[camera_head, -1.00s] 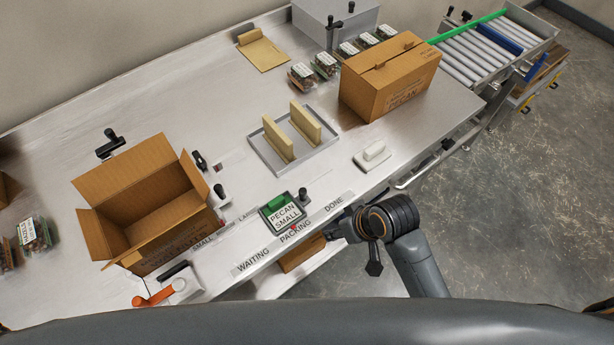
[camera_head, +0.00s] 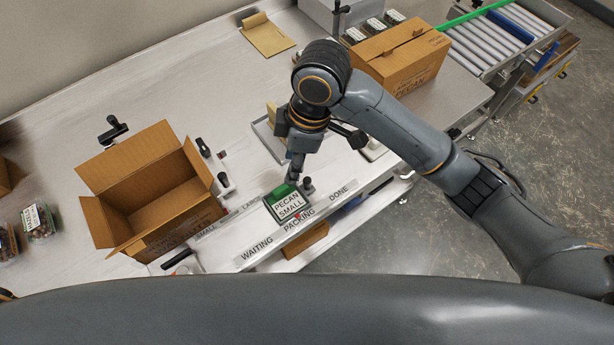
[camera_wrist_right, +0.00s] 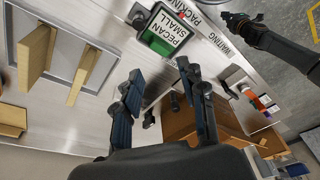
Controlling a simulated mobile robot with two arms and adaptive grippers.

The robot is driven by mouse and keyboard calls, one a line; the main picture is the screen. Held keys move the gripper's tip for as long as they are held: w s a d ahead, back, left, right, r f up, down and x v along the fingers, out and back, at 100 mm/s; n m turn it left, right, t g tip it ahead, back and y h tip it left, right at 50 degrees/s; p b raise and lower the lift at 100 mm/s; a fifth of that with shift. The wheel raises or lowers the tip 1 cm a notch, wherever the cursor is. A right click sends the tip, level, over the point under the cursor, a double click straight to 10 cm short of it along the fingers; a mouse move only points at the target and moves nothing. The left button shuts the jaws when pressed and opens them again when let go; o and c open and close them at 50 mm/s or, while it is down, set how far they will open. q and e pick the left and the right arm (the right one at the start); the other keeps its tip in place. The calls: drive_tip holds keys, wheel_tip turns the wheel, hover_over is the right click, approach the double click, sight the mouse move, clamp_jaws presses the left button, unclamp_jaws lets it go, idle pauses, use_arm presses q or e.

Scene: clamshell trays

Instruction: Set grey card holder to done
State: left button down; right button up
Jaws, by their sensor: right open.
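The grey card holder (camera_head: 288,205) holds a white card reading PECAN SMALL with a green top. It sits behind the word PACKING on the label strip (camera_head: 250,250), its red mark at that word. DONE is to its right, WAITING to its left. My right gripper (camera_head: 294,172) is just above and behind the holder, hiding part of its rear edge. In the right wrist view the right gripper (camera_wrist_right: 160,88) is open and empty, with the holder (camera_wrist_right: 165,30) beyond its fingertips. My left gripper (camera_wrist_right: 236,20) shows small at the upper right there; its jaws are unclear.
An open carton (camera_head: 150,190) stands left of the holder. A closed pecan carton (camera_head: 410,60) stands behind my right arm. A tray (camera_head: 266,143) with upright dividers is partly hidden by that arm. Black knobs rise near the open carton.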

sight(308, 179)
wheel_tip(308, 179, up, 3)
drive_tip(key=w+d+n+h, duration=0.2)
drive_tip(key=d, duration=0.1)
drive_tip(key=f+p, duration=0.1)
drive_tip(key=f, duration=0.5)
drive_tip(key=f+p, duration=0.1)
drive_tip(key=f, duration=0.6)
drive_tip(key=shift+s+a+f, duration=0.1)
drive_tip(key=shift+s+f, duration=0.1)
drive_tip(key=shift+f, duration=0.1)
clamp_jaws()
